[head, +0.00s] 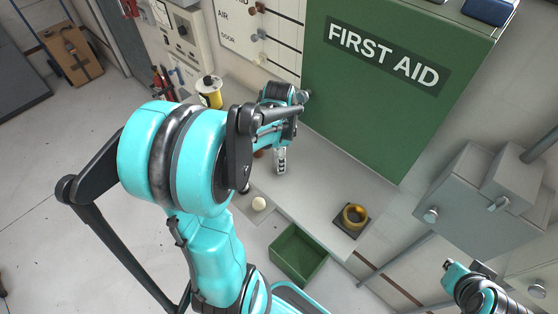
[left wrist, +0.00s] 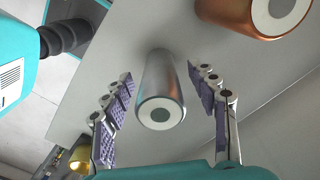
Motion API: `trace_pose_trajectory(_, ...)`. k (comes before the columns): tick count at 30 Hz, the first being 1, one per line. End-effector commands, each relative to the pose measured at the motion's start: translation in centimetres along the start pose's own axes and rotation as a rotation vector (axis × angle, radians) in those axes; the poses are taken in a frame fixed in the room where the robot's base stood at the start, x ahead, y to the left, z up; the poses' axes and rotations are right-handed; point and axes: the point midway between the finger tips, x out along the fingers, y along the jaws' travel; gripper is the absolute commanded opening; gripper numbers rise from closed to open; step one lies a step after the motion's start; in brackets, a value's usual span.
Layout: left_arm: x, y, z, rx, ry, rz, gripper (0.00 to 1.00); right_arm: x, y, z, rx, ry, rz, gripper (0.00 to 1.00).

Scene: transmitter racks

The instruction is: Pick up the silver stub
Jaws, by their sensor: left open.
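The silver stub (left wrist: 160,88) is a short metal cylinder with a pale ring and grey centre on its end, seen in the left wrist view on a light grey surface. My left gripper (left wrist: 161,73) is open, with one purple-padded finger on each side of the stub and gaps visible between pads and stub. In the head view, my left arm covers much of the shelf and I cannot make out the stub. My right gripper (head: 470,270) is at the lower right, far from the shelf items; its opening is unclear.
A copper stub (left wrist: 258,18) stands close to the silver one. A brass-coloured piece (left wrist: 79,158) shows at lower left. A green bin (head: 296,258) and green first aid cabinet (head: 350,110) are nearby.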

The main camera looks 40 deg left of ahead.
Motion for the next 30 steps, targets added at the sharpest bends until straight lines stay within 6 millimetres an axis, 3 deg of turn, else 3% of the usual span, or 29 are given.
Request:
trace_pose_trajectory(8, 0.4, 0.0, 0.0, 0.000, 0.000, 0.000, 0.59, 0.1, 0.0, 0.0, 0.000, 0.000, 0.000, 0.00)
trace_pose_trajectory(15, 0.4, 0.0, 0.0, 0.000, 0.000, 0.000, 0.00, 0.1, 0.0, 0.0, 0.000, 0.000, 0.000, 0.00)
trace_pose_trajectory(25, 0.2, 0.0, 0.0, 0.000, 0.000, 0.000, 0.00, 0.0, 0.0, 0.0, 0.000, 0.000, 0.000, 0.00)
trace_pose_trajectory(30, -0.9, 0.3, 0.3, 0.000, 0.000, 0.000, 0.00, -0.3, 0.0, -0.2, 0.000, 0.000, 0.000, 0.00)
